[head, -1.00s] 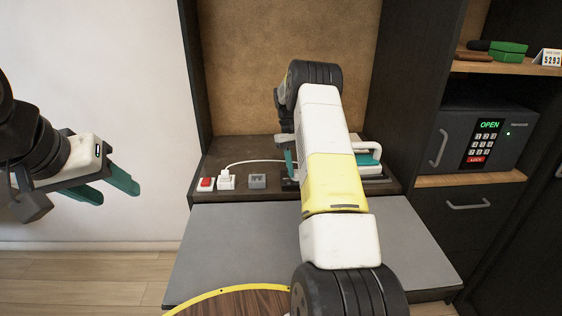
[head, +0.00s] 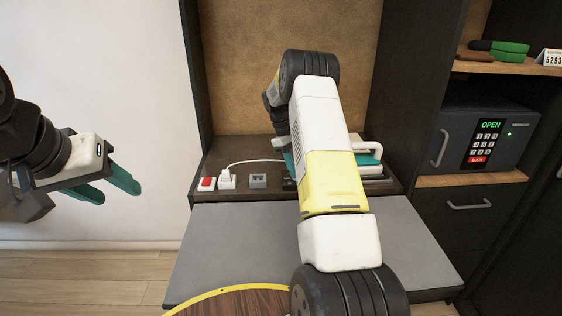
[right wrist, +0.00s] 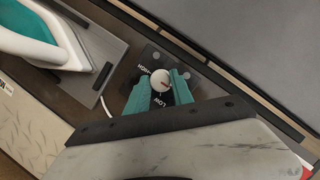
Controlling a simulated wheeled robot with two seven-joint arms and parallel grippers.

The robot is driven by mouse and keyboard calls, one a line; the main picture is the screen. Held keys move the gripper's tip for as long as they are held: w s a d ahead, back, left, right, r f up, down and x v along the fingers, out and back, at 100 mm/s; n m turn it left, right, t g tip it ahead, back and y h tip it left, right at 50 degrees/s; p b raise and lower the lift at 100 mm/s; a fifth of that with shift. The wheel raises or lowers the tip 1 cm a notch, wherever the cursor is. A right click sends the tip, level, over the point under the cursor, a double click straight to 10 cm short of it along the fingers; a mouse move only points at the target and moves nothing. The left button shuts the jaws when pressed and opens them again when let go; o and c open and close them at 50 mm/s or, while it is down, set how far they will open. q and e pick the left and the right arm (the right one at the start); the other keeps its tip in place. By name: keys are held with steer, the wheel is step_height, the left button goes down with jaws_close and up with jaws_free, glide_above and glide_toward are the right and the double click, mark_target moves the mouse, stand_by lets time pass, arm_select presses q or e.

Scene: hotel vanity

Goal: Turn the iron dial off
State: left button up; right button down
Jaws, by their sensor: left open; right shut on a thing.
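The iron dial (right wrist: 160,79) is a round white knob on a dark plate with the words HIGH and LOW, seen in the right wrist view. My right gripper (right wrist: 160,92) has its teal fingers on both sides of the dial and is shut on it. In the head view my right arm hides the dial and most of that gripper. The iron (right wrist: 40,38), white and teal, rests on a grey plate beside the dial; part of it also shows in the head view (head: 368,150). My left gripper (head: 105,187) is open and empty, at the left by the wall.
A red switch (head: 207,183), a white plug with a cord (head: 227,180) and a small grey box (head: 258,181) sit on the counter's left side. A safe (head: 487,137) reading OPEN stands on the right shelf. The grey surface (head: 235,245) in front is clear.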

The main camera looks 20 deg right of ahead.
steer(key=c, duration=1.1)
jaws_free()
steer(key=v, duration=0.7)
steer(key=shift+w+a+r, duration=0.1)
steer(key=shift+w+r, duration=0.05)
steer(key=shift+r, duration=0.2)
